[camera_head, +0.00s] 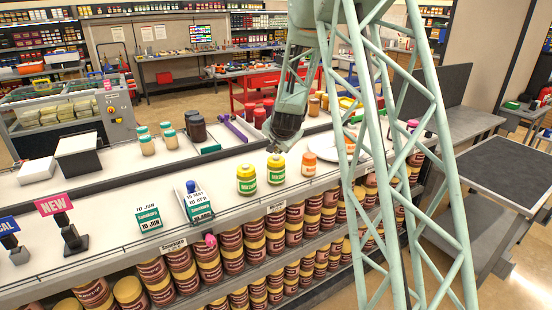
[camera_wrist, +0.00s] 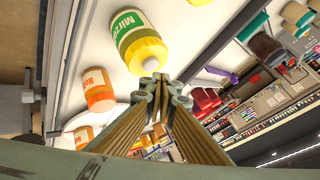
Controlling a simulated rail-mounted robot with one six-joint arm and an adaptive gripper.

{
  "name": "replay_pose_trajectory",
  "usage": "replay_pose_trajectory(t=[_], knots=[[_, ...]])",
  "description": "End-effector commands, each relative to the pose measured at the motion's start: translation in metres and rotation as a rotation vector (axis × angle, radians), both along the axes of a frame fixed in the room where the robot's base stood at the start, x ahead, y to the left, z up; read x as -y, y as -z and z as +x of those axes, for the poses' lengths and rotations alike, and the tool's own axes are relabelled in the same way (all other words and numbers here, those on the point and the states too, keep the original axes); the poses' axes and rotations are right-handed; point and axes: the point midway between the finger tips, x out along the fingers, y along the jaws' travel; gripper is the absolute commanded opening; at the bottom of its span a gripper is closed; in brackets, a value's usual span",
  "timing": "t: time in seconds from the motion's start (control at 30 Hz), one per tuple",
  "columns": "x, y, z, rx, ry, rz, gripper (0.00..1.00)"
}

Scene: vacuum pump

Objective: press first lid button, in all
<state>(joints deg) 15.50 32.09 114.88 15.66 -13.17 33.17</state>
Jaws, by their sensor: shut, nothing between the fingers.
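Two jars with yellow tops and green labels stand upright on the white counter: a left one (camera_head: 246,181) and a right one (camera_head: 275,169). My gripper (camera_head: 274,149) points down just above the right jar's top. I cannot tell whether it touches the top. In the wrist view my shut, empty fingers (camera_wrist: 158,82) end close to the yellow top of a green-labelled jar (camera_wrist: 130,32). The other yellow-topped jar (camera_wrist: 201,2) is cut off by the frame's upper edge.
An orange jar (camera_head: 308,164) stands right of the yellow-topped jars. Dark red jars (camera_head: 260,116) and a purple object (camera_head: 232,130) lie behind them. A blue-handled stamp (camera_head: 193,201) and price signs (camera_head: 149,218) are to the left. Jars fill the shelves below.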

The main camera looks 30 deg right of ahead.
Motion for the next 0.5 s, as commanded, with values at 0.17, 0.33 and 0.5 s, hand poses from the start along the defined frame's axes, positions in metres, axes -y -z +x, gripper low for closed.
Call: replay_pose_trajectory(t=[0.17,0.33,0.5], knots=[[0.0,0.0032,0.0001,0.0,0.0,0.0,0.0],[0.0,0.0069,0.0,0.0,0.0,0.0,0.0],[0.0,0.0085,0.0,0.0,0.0,0.0,0.0]])
